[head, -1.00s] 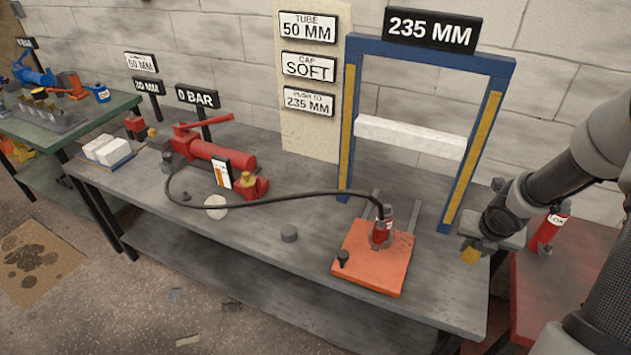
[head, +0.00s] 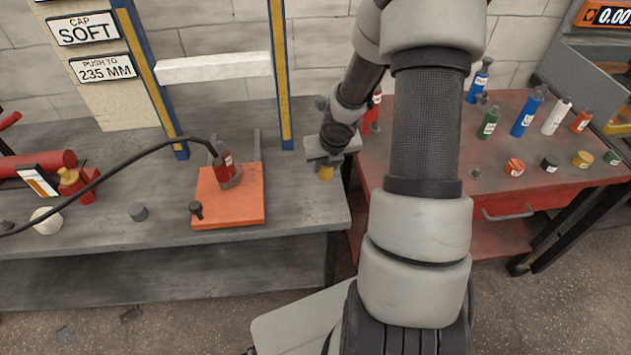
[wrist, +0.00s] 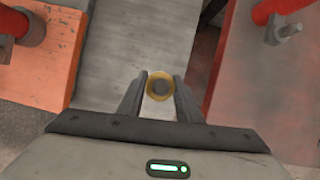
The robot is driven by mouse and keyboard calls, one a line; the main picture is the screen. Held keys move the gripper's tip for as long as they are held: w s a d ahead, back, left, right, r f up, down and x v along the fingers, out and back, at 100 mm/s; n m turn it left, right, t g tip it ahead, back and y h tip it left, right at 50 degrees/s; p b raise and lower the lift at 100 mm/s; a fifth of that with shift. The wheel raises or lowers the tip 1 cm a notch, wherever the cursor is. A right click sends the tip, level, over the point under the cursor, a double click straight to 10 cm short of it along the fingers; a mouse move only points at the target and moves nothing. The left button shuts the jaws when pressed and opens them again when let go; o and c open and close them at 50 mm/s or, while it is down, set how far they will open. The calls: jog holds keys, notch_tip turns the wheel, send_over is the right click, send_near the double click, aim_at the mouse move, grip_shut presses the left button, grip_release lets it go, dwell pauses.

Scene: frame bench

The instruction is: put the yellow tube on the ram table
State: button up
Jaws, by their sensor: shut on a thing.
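The yellow tube (wrist: 160,77) is between my gripper's fingers (wrist: 160,98), seen end-on as a yellow ring with a dark centre. My gripper is shut on it. In the head view a bit of the yellow tube (head: 326,173) shows below my gripper (head: 325,163), above the right end of the grey bench. The orange plate (head: 245,209), which I take for the ram table, lies on the bench to the left of my gripper. A red ram (head: 226,160) with a black hose stands on it, and a small dark knob (head: 196,209) sits at its front left.
A blue and yellow frame (head: 282,75) with a white crossbar (head: 213,66) rises behind the plate. The red table (head: 420,135) on the right holds several bottles and caps. A gap separates the bench (head: 300,205) and red table. The black hose (head: 120,165) arches across the bench.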

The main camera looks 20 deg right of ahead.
aim_at(328, 174)
jog(key=shift+f+b, duration=2.8)
jog(key=shift+f, duration=1)
jog(key=o, duration=1.2)
jog(key=shift+r, duration=0.1)
jog(key=shift+r+p, duration=0.25)
jog(key=shift+p, duration=0.1)
jog(key=p+v, duration=0.7)
jog(key=v, duration=0.4)
jog(key=shift+s+r, duration=0.25)
jog(key=shift+r, duration=0.05)
